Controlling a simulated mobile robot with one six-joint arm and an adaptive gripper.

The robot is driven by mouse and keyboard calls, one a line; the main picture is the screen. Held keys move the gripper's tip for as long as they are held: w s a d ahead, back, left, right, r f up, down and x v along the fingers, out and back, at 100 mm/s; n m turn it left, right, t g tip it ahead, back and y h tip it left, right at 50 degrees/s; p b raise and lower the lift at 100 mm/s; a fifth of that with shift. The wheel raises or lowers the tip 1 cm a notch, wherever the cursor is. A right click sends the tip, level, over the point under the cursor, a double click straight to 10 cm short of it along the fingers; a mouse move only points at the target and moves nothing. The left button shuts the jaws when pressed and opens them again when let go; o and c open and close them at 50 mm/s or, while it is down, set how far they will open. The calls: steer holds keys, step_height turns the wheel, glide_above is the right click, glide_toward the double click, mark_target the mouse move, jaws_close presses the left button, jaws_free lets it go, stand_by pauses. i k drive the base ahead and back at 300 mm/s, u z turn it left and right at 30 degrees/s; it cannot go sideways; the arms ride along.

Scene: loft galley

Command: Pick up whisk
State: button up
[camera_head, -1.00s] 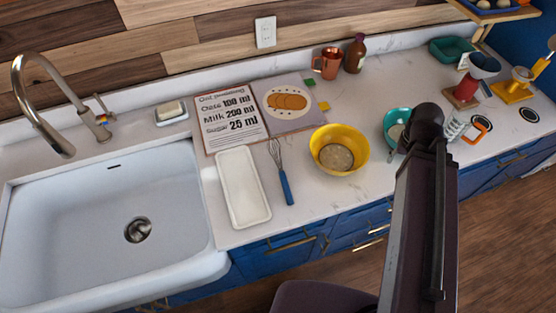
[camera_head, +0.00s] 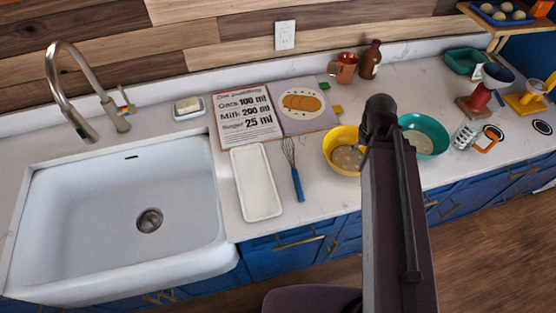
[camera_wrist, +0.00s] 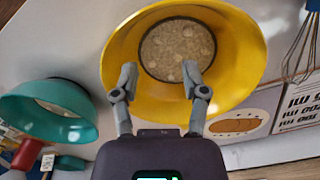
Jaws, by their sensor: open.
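The whisk has a blue handle (camera_head: 297,184) and a wire head, and lies on the white counter between the white tray and the yellow bowl in the head view. In the wrist view its wire head (camera_wrist: 301,42) shows at the top right edge. My gripper (camera_wrist: 158,75) is open and empty, with its two fingers apart in front of the yellow bowl (camera_wrist: 236,80). The whisk is off to the right of the fingers there. In the head view my arm hides the gripper's fingers and part of the yellow bowl (camera_head: 334,143).
The white tray (camera_head: 242,181) lies left of the whisk, beside the sink (camera_head: 100,200). An open recipe book (camera_head: 236,137) lies behind. A teal bowl (camera_head: 432,125) stands right of my arm. A copper mug (camera_head: 344,70) and brown bottle (camera_head: 371,62) stand at the back.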

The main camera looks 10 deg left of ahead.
mark_target(297, 184)
steer(key=u, duration=0.45)
steer(key=k, duration=1.15)
steer(key=z, duration=0.75)
steer(key=i, duration=0.5)
steer(key=u, duration=0.05)
